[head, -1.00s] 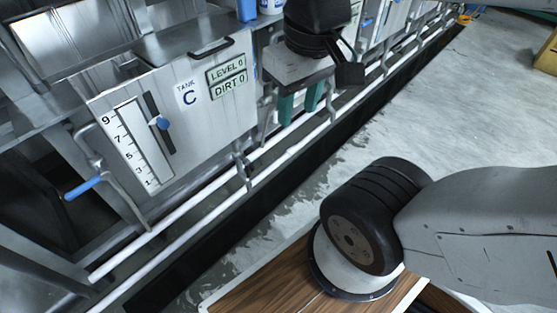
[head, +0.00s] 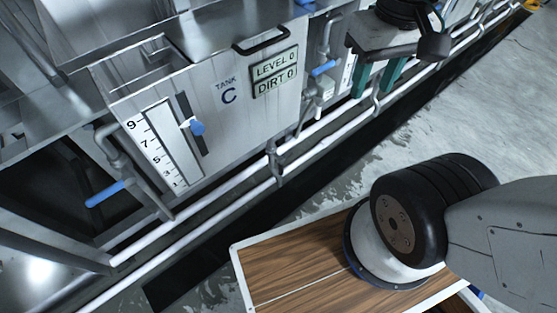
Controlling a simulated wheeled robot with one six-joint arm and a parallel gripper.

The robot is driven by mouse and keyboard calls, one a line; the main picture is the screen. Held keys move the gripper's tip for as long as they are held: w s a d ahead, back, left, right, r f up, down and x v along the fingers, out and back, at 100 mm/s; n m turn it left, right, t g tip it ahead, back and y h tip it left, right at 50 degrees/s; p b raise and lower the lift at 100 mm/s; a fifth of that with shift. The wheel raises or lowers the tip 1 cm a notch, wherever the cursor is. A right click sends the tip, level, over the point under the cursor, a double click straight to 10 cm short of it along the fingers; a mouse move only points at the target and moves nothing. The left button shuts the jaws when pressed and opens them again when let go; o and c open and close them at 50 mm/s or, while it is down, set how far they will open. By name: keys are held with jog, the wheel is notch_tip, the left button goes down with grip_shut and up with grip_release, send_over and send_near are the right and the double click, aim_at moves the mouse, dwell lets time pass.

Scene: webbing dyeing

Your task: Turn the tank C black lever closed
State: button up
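Tank C (head: 228,120) is a grey metal box at the left of the head view, with its label and LEVEL 0 and DIRT 0 signs on the front. A curved black handle (head: 262,42) sits at its upper front edge. I cannot clearly make out a black valve lever on its pipes. My gripper (head: 373,94) is right of the tank, in front of the pipes, with its two green fingers pointing down. The fingers are apart with nothing seen between them. The grey gripper body and black wrist hide part of what lies behind.
Blue levers sit on pipes left (head: 105,194) and right (head: 325,68) of the tank. White rails (head: 225,185) run along the front. Open concrete floor (head: 490,110) lies to the right.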

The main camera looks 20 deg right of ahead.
jog(key=w+d+f+m+g+y, duration=0.1)
jog(key=w+f+m+g+y, duration=0.3)
jog(key=w+f, duration=0.7)
jog(key=w+d+f+m+g+y, duration=0.1)
jog(key=w+f+m+g+y, duration=0.4)
jog(key=f, duration=1)
jog(key=m+t+y, duration=0.7)
jog(key=m+t, duration=0.7)
jog(key=t, duration=0.2)
send_near(281, 166)
jog(key=s+a, duration=0.4)
jog(key=a, duration=0.2)
jog(key=w+d+f+m+t+h, duration=0.2)
jog(key=w+d+f+t, duration=0.1)
jog(key=w+t, duration=0.1)
jog(key=x, duration=0.7)
jog(key=shift+w+r, duration=0.2)
jog(key=shift+w, duration=0.15)
